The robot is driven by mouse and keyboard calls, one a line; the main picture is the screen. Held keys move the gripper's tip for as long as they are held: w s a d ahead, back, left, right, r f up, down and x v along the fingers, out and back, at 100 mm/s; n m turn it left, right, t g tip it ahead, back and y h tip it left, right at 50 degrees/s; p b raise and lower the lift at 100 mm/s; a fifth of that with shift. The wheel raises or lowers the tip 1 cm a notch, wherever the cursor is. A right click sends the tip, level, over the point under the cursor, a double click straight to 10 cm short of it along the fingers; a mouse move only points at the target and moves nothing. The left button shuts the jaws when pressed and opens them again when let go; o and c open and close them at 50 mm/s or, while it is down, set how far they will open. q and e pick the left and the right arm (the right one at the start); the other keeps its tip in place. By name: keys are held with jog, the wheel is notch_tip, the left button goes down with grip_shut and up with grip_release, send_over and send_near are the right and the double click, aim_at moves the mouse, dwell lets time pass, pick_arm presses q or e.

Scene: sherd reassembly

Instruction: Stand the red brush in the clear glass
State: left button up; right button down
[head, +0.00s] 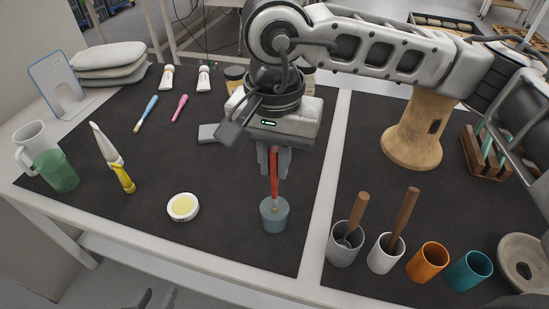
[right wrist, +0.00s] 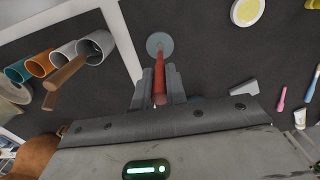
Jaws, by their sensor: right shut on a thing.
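The red brush (head: 274,170) is upright between the fingers of my right gripper (head: 274,172), which is shut on it. The brush's lower end is at the mouth of the clear glass (head: 274,221), which looks bluish and stands on the dark mat. The right wrist view also shows the red brush (right wrist: 160,82) running from the right gripper (right wrist: 158,90) toward the clear glass (right wrist: 153,43). I cannot tell how deep the tip is or whether it touches the glass. My left gripper (head: 156,298) shows only as fingertips at the bottom edge, apart and empty.
A round cream-coloured dish (head: 183,207) stands left of the glass. A grey cup (head: 345,244) and a white cup (head: 385,254) with wooden handles stand to the right, beside orange (head: 428,263) and teal (head: 469,271) cups.

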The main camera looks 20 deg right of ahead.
jog(key=shift+f, duration=0.15)
jog(key=c, duration=1.3)
grip_release()
jog(key=shift+c, duration=0.2)
notch_tip(320, 180, up, 16)
jog(key=shift+p, duration=0.45)
